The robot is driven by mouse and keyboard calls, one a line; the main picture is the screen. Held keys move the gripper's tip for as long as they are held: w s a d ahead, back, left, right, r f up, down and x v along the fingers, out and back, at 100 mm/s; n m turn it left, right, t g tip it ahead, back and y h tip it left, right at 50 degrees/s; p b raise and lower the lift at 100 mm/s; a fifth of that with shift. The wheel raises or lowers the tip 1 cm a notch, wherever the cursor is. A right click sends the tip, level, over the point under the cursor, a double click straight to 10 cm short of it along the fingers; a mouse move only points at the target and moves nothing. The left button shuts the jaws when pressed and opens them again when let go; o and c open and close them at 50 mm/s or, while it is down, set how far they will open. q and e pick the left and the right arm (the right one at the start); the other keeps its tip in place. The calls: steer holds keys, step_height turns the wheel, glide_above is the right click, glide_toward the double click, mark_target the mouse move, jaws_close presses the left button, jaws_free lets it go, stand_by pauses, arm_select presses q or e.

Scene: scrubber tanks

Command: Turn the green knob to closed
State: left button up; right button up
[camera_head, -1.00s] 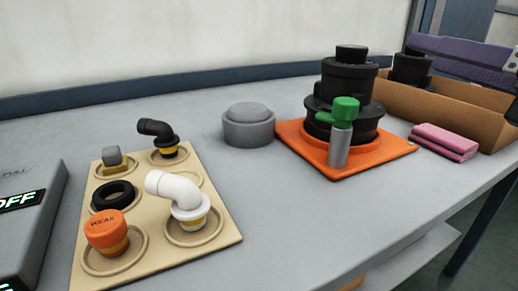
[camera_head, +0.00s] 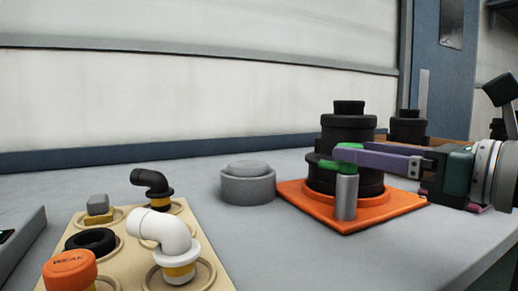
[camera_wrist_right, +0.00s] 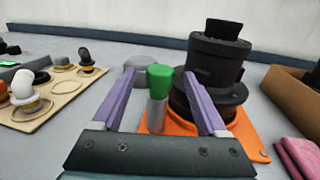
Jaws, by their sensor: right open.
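The green knob (camera_head: 337,166) sits on top of a grey metal post (camera_head: 346,199) at the front of the orange base (camera_head: 400,206). It also shows in the right wrist view (camera_wrist_right: 160,77). My right gripper (camera_head: 347,156) comes in from the right, level with the knob, and its near purple finger covers part of it in the head view. In the right wrist view its fingers are apart, one on each side of the knob. I cannot tell whether either finger touches it. The black tank (camera_head: 348,123) stands just behind the post. My left gripper is not in view.
A grey round cap (camera_head: 247,186) lies left of the orange base. A beige board (camera_head: 120,262) with several fittings stands front left. A cardboard box (camera_wrist_right: 292,100) and a pink cloth (camera_wrist_right: 297,157) are on the right in the wrist view.

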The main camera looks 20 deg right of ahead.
mark_target(350, 144)
steer(key=shift+p+x, duration=0.3)
steer(key=shift+x, duration=1.25)
jaws_close()
